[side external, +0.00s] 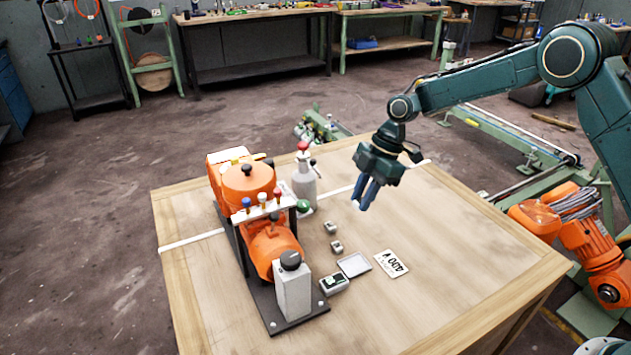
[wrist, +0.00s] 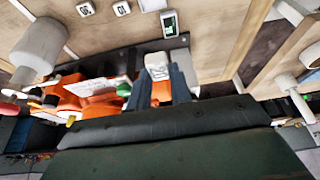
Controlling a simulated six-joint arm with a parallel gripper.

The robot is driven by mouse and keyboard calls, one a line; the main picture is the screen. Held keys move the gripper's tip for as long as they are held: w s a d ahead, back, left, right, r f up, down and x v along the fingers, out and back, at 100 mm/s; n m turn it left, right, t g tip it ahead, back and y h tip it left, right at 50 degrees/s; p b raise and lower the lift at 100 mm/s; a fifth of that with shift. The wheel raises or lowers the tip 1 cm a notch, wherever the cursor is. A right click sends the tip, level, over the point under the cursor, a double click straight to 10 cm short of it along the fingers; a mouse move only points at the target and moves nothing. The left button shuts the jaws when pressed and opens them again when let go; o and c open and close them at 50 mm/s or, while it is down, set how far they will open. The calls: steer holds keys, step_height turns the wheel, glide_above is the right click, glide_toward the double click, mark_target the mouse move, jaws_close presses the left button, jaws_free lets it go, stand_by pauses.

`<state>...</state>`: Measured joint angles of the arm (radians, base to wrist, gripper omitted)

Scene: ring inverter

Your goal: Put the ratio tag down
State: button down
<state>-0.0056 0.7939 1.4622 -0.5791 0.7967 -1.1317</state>
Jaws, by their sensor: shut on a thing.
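My gripper (side external: 365,192) is above the table, right of the orange machine, with its blue fingers pointing down. Two similar small marked blocks rest on the table, one farther back (side external: 330,227) and one nearer (side external: 336,246).
The orange machine (side external: 272,246) stands on a dark base at left, with a grey bottle (side external: 305,190) behind it. A green-screened device (side external: 333,286), a grey tray (side external: 355,264) and a printed white card (side external: 391,263) lie at the front. The table's right side (side external: 460,240) is clear.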

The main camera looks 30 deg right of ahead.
mark_target(350, 267)
steer(key=shift+f, duration=0.1)
step_height(350, 267, down, 20)
steer(key=shift+r, duration=0.1)
stand_by(0.9)
steer(key=c, duration=1.3)
jaws_free()
steer(key=v, duration=1.2)
